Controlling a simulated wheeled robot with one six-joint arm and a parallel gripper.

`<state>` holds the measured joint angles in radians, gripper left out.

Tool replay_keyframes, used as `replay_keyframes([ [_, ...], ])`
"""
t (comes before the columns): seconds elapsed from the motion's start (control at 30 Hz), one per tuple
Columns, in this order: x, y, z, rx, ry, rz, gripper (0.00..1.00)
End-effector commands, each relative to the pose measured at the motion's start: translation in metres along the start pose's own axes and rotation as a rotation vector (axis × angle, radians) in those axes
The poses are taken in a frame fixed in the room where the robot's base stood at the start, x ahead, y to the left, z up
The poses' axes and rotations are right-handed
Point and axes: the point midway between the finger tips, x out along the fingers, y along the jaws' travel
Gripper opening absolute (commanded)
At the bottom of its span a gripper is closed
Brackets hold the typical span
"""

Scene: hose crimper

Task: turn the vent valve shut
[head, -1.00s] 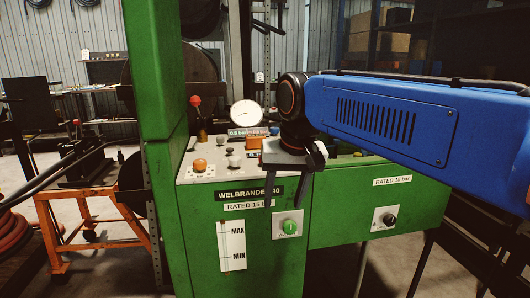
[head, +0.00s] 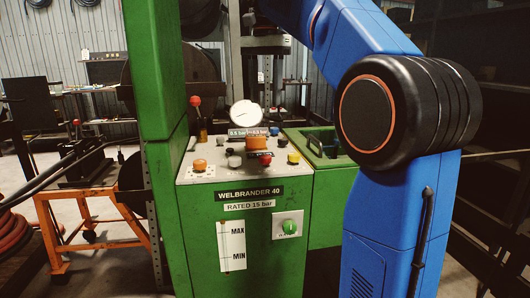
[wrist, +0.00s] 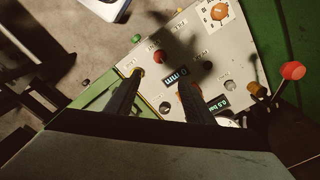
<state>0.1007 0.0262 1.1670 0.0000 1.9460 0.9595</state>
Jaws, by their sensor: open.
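On the front of the green cabinet (head: 205,240) a green knob (head: 289,227) sits on a white plate in the head view. The sloped control panel (head: 225,172) carries an orange knob (head: 199,165), a red knob (head: 265,158), a yellow knob (head: 293,157) and several grey and dark ones. In the wrist view my gripper (wrist: 160,82) is open and empty, its two dark fingers apart over this panel. The panel's red knob (wrist: 160,56) lies just beyond the fingertips.
A red-ball lever (head: 195,101) and a round gauge (head: 244,113) rise behind the panel. A green post (head: 152,70) stands at its left. An orange cart (head: 100,215) is further left. My blue arm hides the cabinet's right part in the head view.

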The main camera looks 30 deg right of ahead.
Motion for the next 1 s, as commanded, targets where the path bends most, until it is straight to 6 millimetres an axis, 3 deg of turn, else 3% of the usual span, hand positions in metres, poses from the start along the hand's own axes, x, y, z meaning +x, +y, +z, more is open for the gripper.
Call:
replay_keyframes([
  [0.27,0.020,0.000,0.000,0.007,-0.003,0.004,0.48],
  [1.0,0.147,0.000,0.000,0.005,-0.002,0.003,0.48],
])
